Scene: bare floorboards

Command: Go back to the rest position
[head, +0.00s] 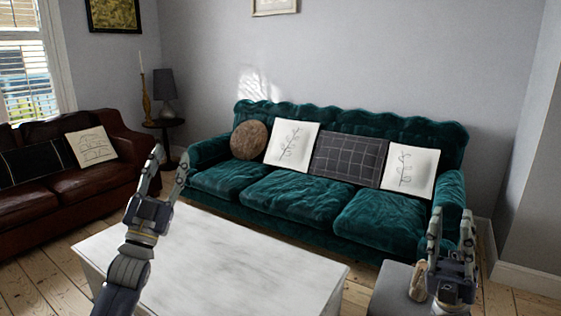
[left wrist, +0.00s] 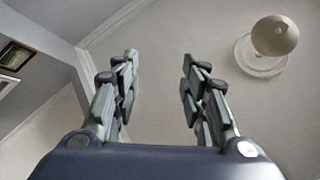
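My left gripper (head: 168,166) is raised over the left part of the white coffee table, with its fingers pointing up. In the left wrist view the same gripper (left wrist: 158,85) has its two fingers well apart with nothing between them. My right gripper (head: 451,226) is at the lower right, in front of the sofa's right end, also pointing up. Its fingers are spread, and no object shows between them.
A white coffee table (head: 240,262) fills the lower middle. A green sofa (head: 285,205) with cushions stands behind it. A brown leather sofa (head: 100,176) is at left. A grey block-like piece (head: 393,285) is beside my right gripper. A ceiling lamp (left wrist: 274,37) hangs above.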

